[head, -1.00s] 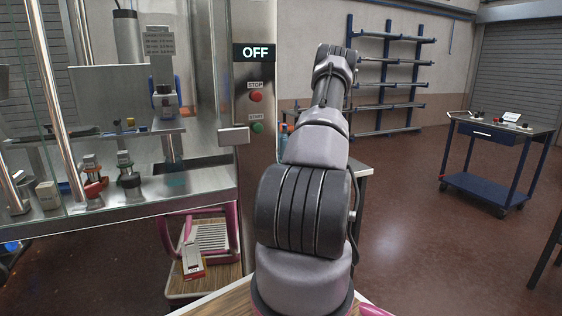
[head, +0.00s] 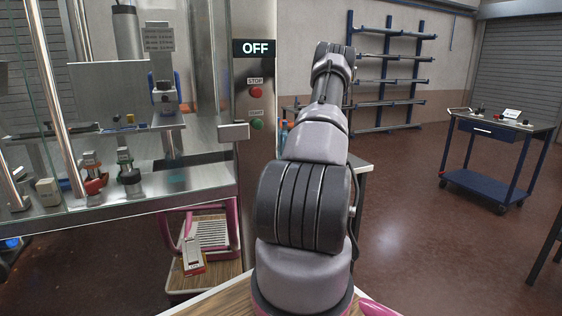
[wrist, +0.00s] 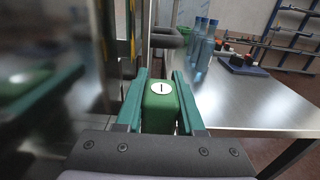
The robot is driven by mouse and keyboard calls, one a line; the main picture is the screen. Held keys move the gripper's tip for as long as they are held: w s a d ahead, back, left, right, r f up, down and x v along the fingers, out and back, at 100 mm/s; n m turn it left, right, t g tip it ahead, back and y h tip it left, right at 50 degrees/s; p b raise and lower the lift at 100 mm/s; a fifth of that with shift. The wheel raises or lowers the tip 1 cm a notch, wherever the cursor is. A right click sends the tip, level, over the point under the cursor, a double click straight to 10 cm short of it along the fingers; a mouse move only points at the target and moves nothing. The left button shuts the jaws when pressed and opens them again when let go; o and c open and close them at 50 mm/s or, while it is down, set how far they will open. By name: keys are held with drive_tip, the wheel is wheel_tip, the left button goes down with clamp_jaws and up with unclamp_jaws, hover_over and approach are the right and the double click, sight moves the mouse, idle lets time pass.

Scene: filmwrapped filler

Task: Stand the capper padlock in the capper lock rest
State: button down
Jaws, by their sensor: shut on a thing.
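A green padlock body with a round white label marked with a single dark stroke (wrist: 160,112) sits between the teal fingers of my gripper (wrist: 161,76) in the wrist view. My gripper is shut on it. A dark rounded bar shows just beyond it, and I cannot tell whether that is its shackle. In the head view my arm hides the gripper and the padlock. I cannot make out the capper lock rest for certain. A blue tray-like piece (wrist: 243,66) with small red and black things lies on the steel table (wrist: 260,105).
Clear blue-tinted bottles (wrist: 205,45) stand on the steel table beyond my gripper. The machine panel (head: 256,150) reading OFF, with red and green buttons, is left of my arm. A blue trolley (head: 495,165) stands far right. Open floor lies between.

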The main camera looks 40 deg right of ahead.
drive_tip(key=shift+f, duration=0.15)
drive_tip(key=shift+c, duration=2.2)
unclamp_jaws()
drive_tip(key=v, duration=1)
drive_tip(key=shift+s, duration=0.4)
